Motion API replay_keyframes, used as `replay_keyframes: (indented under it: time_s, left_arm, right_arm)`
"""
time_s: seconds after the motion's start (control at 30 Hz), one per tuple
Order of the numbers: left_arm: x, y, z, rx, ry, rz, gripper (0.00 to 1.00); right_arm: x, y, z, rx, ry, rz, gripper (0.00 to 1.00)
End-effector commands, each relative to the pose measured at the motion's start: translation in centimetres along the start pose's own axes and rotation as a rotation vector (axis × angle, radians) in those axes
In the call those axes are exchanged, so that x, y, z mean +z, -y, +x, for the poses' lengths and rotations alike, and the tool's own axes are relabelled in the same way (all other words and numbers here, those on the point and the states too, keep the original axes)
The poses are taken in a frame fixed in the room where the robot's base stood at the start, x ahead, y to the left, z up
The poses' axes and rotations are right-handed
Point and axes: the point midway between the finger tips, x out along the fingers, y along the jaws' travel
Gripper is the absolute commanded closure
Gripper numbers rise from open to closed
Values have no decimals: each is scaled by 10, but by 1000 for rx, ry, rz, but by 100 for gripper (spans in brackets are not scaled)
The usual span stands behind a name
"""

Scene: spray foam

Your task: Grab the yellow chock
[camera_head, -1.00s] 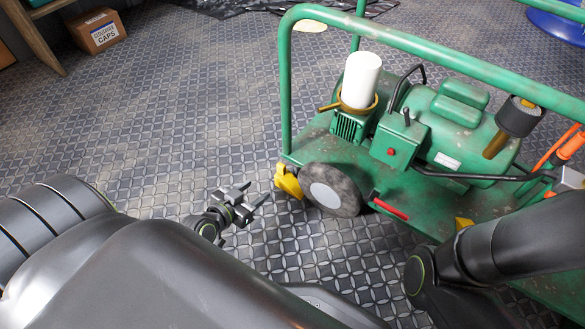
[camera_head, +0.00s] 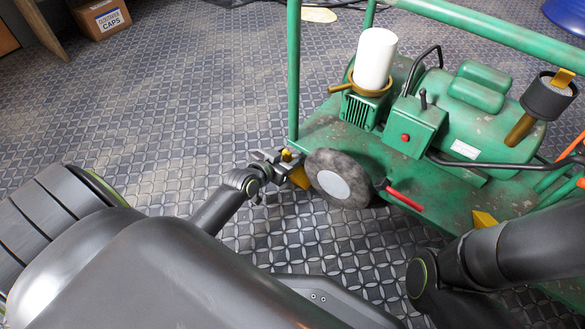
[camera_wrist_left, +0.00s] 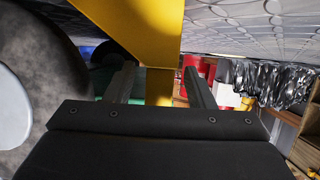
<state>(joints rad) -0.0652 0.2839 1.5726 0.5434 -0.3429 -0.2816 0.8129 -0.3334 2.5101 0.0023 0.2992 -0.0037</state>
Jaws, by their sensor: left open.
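The yellow chock (camera_head: 300,177) is on the floor against the left side of the cart's front wheel (camera_head: 339,179). Its upper part is partly hidden by my left gripper (camera_head: 283,157). The gripper is at the chock, with its fingers open on either side of a yellow part that sticks up. In the left wrist view, the chock (camera_wrist_left: 135,28) fills the upper middle, and a narrow yellow piece of it shows between the two fingers (camera_wrist_left: 160,85). I cannot tell whether a finger touches it. My right gripper is out of view.
The green cart (camera_head: 440,185) carries a tank, a white cylinder (camera_head: 375,58) and a red lever (camera_head: 405,199). Its green upright stands just behind my left gripper. A second yellow chock (camera_head: 484,219) is at right. The patterned floor at left is clear. A cardboard box (camera_head: 103,19) sits far left.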

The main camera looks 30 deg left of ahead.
Motion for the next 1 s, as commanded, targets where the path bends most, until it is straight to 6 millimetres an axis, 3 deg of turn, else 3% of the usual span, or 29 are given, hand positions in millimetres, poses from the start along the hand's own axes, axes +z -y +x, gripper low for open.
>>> replay_keyframes:
  time_s: [0.17,0.47,0.83,1.0]
  left_arm:
    - [2,0,17,1,0,-1,51]
    - [0,0,18,0,1,-1,52]
    - [1,0,18,0,2,-1,100]
    - [1,0,18,0,1,-1,100]
  right_arm:
    - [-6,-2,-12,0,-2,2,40]
    - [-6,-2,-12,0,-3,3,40]
    - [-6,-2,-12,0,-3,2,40]
    - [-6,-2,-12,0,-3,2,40]
